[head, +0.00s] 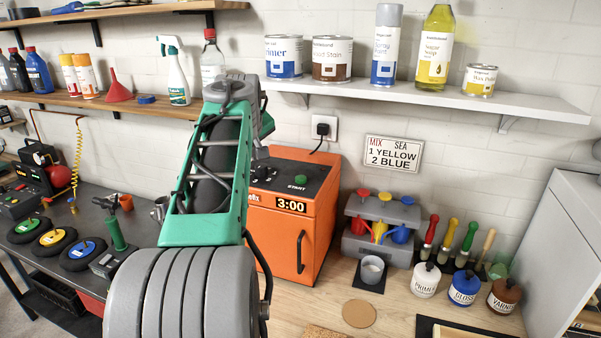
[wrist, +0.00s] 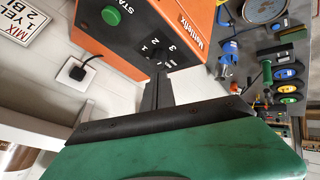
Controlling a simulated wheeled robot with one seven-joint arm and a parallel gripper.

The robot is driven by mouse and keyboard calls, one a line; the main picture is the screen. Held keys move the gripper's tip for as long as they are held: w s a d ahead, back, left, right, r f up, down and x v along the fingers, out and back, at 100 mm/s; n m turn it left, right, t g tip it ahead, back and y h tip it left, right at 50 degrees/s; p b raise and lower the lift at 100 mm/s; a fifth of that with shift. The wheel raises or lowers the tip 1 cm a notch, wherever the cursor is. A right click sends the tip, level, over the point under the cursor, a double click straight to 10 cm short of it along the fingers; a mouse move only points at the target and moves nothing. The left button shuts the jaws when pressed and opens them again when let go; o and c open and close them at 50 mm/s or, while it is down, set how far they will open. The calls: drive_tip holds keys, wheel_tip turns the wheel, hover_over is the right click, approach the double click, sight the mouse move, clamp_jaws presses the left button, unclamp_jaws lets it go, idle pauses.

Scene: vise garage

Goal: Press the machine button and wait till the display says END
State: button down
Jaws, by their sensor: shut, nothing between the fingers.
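The orange machine (head: 278,235) stands on the workbench against the wall. Its display (head: 291,205) reads 3:00. A round green START button (head: 300,180) sits on its dark top panel. In the wrist view, the machine (wrist: 200,18) is rolled over, with the green button (wrist: 110,17) at upper left and a numbered dial (wrist: 158,52) beside it. My gripper (wrist: 157,80) is shut and empty, its dark fingers pointing toward the panel near the dial. The button is clear of the fingers in the wrist view. In the head view my arm hides the machine's left side.
A white shelf (head: 440,99) with cans and bottles hangs above the machine. A wall socket with a black plug (head: 322,129) is behind it. Right of the machine are a grey container with coloured funnels (head: 376,240), a cup (head: 372,269) and several labelled pots (head: 425,280).

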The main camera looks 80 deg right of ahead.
wheel_tip(320, 180, up, 4)
drive_tip(key=m+g+h, duration=0.1)
hover_over(301, 179)
drive_tip(key=shift+f, duration=0.15)
wheel_tip(301, 179, down, 9)
drive_tip(key=b, duration=0.7)
drive_tip(key=shift+a, duration=0.1)
idle(1.2)
drive_tip(key=shift+w+f+b, duration=0.1)
drive_tip(key=shift+f+b, duration=0.2)
drive_tip(key=shift+f, duration=0.05)
drive_tip(key=shift+f+b, duration=0.35)
drive_tip(key=shift+f, duration=0.05)
idle(0.6)
drive_tip(key=shift+r+p, duration=0.75)
drive_tip(key=shift+r, duration=0.1)
